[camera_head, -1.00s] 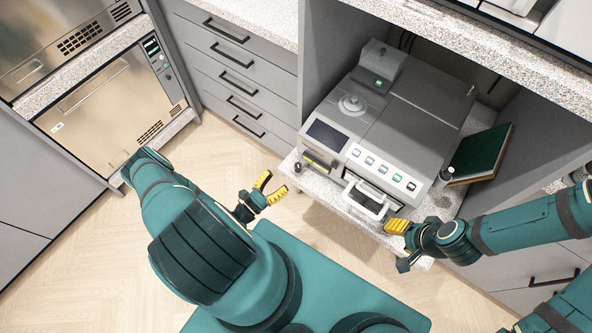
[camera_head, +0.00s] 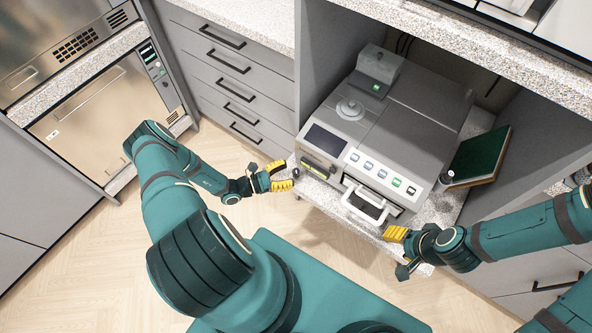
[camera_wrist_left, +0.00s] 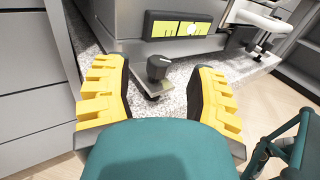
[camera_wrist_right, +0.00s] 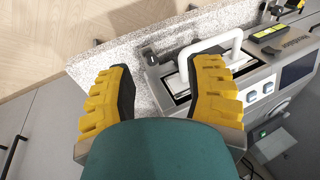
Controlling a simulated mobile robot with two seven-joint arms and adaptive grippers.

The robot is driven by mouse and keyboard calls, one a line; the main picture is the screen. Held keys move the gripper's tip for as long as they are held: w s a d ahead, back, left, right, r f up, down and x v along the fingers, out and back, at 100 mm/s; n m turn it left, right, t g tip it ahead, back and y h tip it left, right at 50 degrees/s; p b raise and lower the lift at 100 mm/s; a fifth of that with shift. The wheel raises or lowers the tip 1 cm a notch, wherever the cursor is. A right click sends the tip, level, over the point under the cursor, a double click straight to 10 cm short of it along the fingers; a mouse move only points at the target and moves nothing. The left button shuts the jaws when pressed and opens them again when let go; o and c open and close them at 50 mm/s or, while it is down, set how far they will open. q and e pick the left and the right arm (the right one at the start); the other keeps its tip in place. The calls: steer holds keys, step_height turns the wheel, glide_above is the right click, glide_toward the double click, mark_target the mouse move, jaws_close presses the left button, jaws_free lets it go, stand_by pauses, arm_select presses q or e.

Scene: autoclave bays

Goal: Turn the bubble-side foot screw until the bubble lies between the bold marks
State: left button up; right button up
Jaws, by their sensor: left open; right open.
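The grey benchtop device (camera_head: 385,135) stands on a speckled shelf. Its level vial (camera_head: 314,168) is on the front left; in the left wrist view the yellow-green vial (camera_wrist_left: 175,29) shows a pale bubble (camera_wrist_left: 192,29) right of its middle. The bold marks are too small to place against it. The dark bubble-side foot screw (camera_wrist_left: 157,68) stands below the vial, its knob upright with a pale line on top. My left gripper (camera_head: 287,175) is open, its fingers either side of the screw's line and short of it, apparently not touching. My right gripper (camera_head: 395,233) is open and empty near the device's front right.
A white handle (camera_head: 365,203) sticks out from the device's front, close to my right gripper. A small black-topped cylinder (camera_head: 445,178) and a dark green book (camera_head: 479,155) are at the right. Drawers (camera_head: 235,75) stand left of the bay. The floor before the shelf is clear.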

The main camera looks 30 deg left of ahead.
mark_target(296, 171)
arm_select(q)
steer(key=shift+x, duration=1.85)
steer(key=shift+c, duration=0.5)
jaws_close()
